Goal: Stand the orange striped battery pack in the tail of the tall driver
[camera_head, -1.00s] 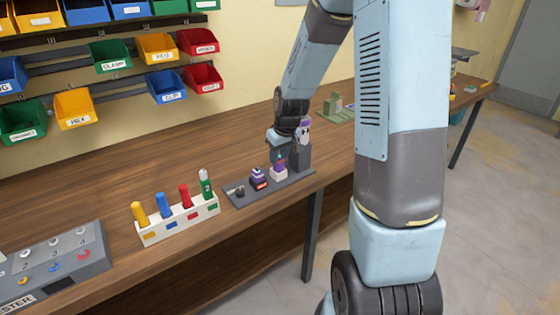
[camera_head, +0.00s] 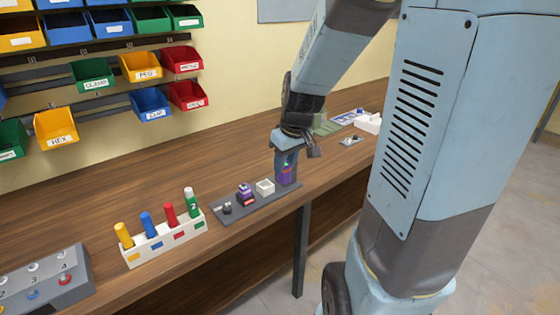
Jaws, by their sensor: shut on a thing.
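My gripper (camera_head: 287,160) points down at the right end of a dark grey base strip (camera_head: 237,215). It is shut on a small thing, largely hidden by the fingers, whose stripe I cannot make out. A purple shape (camera_head: 288,178) shows just below the fingers, in front of or against the tall grey stand. I cannot tell whether it is the held pack or part of the tall driver. The white socket (camera_head: 265,187) left of the gripper is empty. A purple pack with a reddish-orange band (camera_head: 245,194) stands further left on the strip.
Left on the bench is a white rack (camera_head: 163,243) with yellow, blue, red and green cylinders, then a grey tester box (camera_head: 45,275). Small parts and a white box (camera_head: 368,123) lie behind to the right. Bins hang on the wall. Bare bench lies behind the strip.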

